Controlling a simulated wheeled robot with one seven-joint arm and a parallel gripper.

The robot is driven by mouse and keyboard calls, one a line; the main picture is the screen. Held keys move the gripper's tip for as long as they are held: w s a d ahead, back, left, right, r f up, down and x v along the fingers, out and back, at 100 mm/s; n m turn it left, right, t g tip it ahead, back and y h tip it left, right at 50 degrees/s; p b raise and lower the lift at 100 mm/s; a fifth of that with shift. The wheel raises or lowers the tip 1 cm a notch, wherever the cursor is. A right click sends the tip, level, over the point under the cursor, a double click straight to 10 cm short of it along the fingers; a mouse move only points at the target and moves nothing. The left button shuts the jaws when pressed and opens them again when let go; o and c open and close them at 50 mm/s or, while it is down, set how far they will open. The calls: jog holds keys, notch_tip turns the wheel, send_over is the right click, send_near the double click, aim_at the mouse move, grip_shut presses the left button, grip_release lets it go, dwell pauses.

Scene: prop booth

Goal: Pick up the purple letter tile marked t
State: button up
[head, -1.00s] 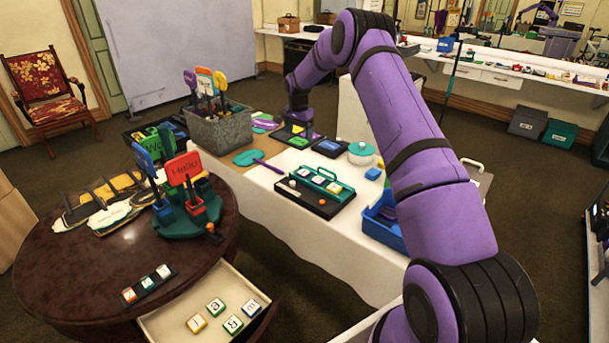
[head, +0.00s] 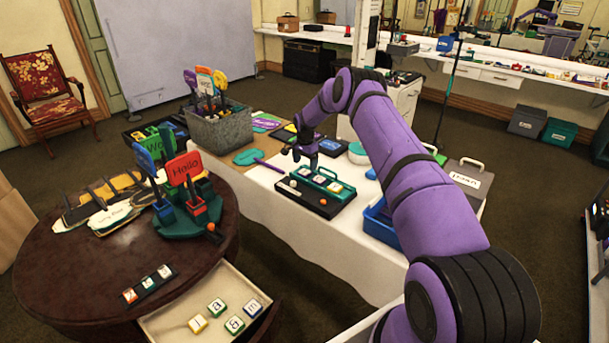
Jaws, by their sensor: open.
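Several white-faced letter tiles sit in a teal rack (head: 322,184) on a black tray (head: 298,198) on the white-covered table; one is the tile at the rack's right (head: 335,187). Their letters and edge colours are too small to read, so I cannot tell which one is the purple t. My gripper (head: 305,160) is open, its fingers pointing down just above the far left end of the rack.
Close beside are a teal paddle with a purple handle (head: 250,158), a pale teal-lidded pot (head: 358,150) and a blue bin (head: 382,225). A grey planter of signs (head: 222,130) stands behind left. An open drawer (head: 190,305) holds several other tiles.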

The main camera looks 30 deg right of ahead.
aim_at(305, 172)
jog(key=shift+w+f, duration=0.15)
jog(key=shift+f, duration=1.05)
jog(key=shift+w+f, duration=0.1)
jog(key=shift+f, duration=1.05)
jog(key=shift+c, duration=0.5)
jog(key=c, duration=0.9)
